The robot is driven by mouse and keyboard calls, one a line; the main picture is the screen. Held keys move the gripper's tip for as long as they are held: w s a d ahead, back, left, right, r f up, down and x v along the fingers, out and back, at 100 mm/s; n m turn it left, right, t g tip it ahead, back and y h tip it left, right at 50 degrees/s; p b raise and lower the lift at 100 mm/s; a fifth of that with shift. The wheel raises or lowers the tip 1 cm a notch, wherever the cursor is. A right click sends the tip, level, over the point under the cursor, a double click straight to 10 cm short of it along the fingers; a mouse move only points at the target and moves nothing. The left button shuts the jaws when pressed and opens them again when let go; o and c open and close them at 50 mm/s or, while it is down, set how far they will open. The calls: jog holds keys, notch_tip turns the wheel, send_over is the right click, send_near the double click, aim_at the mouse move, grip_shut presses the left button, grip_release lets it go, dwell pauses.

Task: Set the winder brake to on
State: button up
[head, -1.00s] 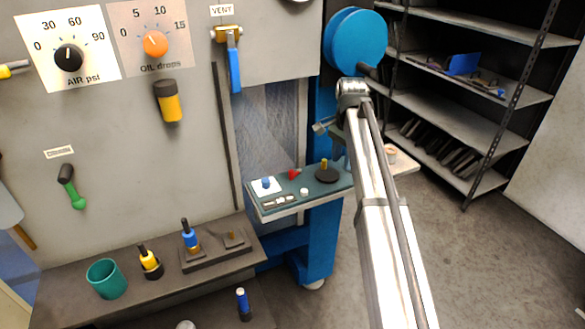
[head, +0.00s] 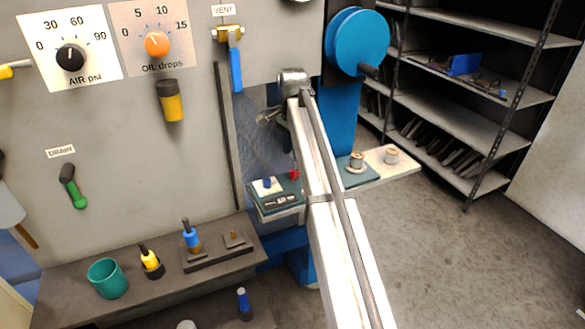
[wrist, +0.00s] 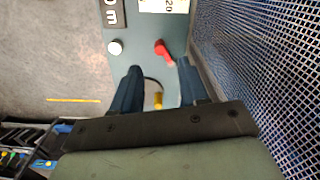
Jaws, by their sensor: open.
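A teal winder shelf (head: 262,209) juts out below the mesh panel. On it, a small red lever (head: 294,174) shows just left of my arm. The red lever also shows in the wrist view (wrist: 164,50), just beyond and between my fingertips, nearer the right one. I cannot read any brake label or tell the lever's setting. My gripper (wrist: 160,67) is open, with nothing held; a yellow peg (wrist: 158,101) shows in the gap between its fingers. In the head view my gripper (head: 266,117) is above the shelf, partly hidden by my wrist.
A blue knob (head: 267,183) on a white card and a counter (head: 283,200) are left of the lever. A white button (wrist: 115,47) is near it. Blue mesh (wrist: 260,60) runs close along the right in the wrist view. Spools (head: 357,161) stand right of my arm.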

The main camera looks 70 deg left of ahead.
aim_at(293, 171)
jog(key=shift+f, duration=3.55)
jog(key=shift+c, duration=0.2)
grip_shut()
